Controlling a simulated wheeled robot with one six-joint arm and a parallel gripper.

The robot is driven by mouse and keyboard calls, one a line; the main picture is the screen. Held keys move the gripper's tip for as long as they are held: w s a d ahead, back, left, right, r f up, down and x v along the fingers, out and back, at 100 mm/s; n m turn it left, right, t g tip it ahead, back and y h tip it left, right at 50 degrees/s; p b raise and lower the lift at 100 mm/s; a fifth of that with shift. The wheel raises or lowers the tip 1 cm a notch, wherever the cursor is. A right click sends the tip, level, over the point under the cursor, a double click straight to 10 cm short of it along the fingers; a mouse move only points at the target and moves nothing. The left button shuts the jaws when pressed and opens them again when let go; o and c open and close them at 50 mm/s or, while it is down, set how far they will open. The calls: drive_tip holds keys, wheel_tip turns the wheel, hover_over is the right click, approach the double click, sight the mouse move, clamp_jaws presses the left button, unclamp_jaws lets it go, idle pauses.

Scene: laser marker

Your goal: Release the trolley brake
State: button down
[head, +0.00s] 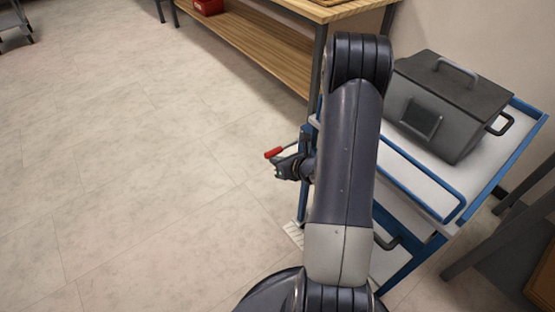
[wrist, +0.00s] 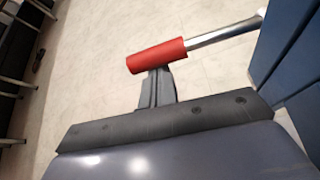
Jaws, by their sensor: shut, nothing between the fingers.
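The trolley (head: 395,165) has a blue frame and a white top and stands at the right in the head view. Its brake lever has a red grip (head: 273,153) that sticks out to the left of the frame. In the wrist view the red grip (wrist: 157,56) lies across the tips of my gripper (wrist: 158,76), on a metal rod (wrist: 225,32) running to the upper right. My gripper (head: 281,170) is shut, just below the grip in the head view. Whether it touches the grip I cannot tell. My arm hides part of the trolley.
A grey lidded box (head: 452,100) with handles sits on the trolley top. A wooden workbench (head: 262,45) with a lower shelf stands behind, with a red bin (head: 208,6) on it. The pale tiled floor (head: 130,170) at left is clear.

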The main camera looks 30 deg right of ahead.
drive_tip(key=shift+d+r+m+y+b, duration=0.2)
drive_tip(key=shift+r+b, duration=0.15)
drive_tip(key=shift+r, duration=0.55)
drive_tip(key=shift+d+r+m+y+b, duration=0.2)
drive_tip(key=shift+r+b, duration=0.15)
drive_tip(key=shift+r, duration=0.55)
drive_tip(key=p, duration=0.1)
approach(273, 152)
drive_tip(key=shift+d+r, duration=0.15)
drive_tip(key=shift+r, duration=0.1)
drive_tip(key=x, duration=0.7)
drive_tip(key=shift+w+a+f, duration=0.2)
drive_tip(key=shift+a+f, duration=0.05)
drive_tip(key=shift+f, duration=0.05)
drive_tip(key=shift+s+a+f+p, duration=0.15)
drive_tip(key=shift+f+p, duration=0.2)
drive_tip(key=shift+f, duration=0.65)
